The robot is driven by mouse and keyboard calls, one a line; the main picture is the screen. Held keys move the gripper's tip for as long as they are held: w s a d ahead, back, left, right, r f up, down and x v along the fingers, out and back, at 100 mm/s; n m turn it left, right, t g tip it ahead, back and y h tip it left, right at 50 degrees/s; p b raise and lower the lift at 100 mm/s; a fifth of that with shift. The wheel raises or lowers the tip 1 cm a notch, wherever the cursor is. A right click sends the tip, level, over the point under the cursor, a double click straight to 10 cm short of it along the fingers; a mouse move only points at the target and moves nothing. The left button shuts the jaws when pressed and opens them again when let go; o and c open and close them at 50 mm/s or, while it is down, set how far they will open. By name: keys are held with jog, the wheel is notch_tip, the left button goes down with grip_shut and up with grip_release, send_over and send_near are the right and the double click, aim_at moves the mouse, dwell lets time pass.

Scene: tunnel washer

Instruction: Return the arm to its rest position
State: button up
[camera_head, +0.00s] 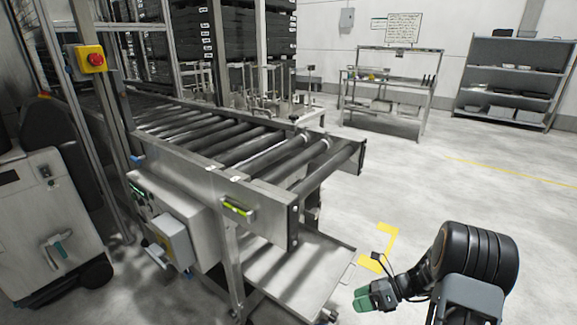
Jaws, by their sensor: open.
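My gripper (362,300) has green finger pads and shows low in the head view, right of centre. It points left, and I see nothing in it. It is open, though the gap between the fingers is hard to see at this size. My black arm links bend up and to the right behind it. The gripper is apart from the roller conveyor (240,200) and just right of the metal tray (300,270) below the conveyor's near end. No other task object shows.
A grey wheeled machine (40,220) stands at the left, near a red stop button (96,59) on a post. A workbench (388,95) and a shelf unit (515,80) stand at the back. The floor right of the conveyor is clear, with yellow markings (385,240).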

jog(key=s+a+r+n+t+h+p, duration=0.1)
jog(key=s+r+n+h+p, duration=0.3)
jog(key=r+n, duration=0.4)
jog(key=s+a+r+n+t+h+p, duration=0.1)
jog(key=s+r+n+h+p, duration=0.3)
jog(key=r, duration=1.2)
jog(key=s+a+r+n+t+h+p, duration=0.1)
jog(key=s+r+n+h+p, duration=0.3)
jog(key=r+n+p, duration=0.4)
notch_tip(320, 180, up, 5)
jog(key=s+a+n, duration=0.1)
jog(key=n, duration=0.5)
jog(key=shift+s+a+h+p, duration=0.2)
jog(key=shift+a+h+p, duration=0.1)
jog(key=shift+a+p, duration=0.1)
jog(key=shift+c, duration=0.4)
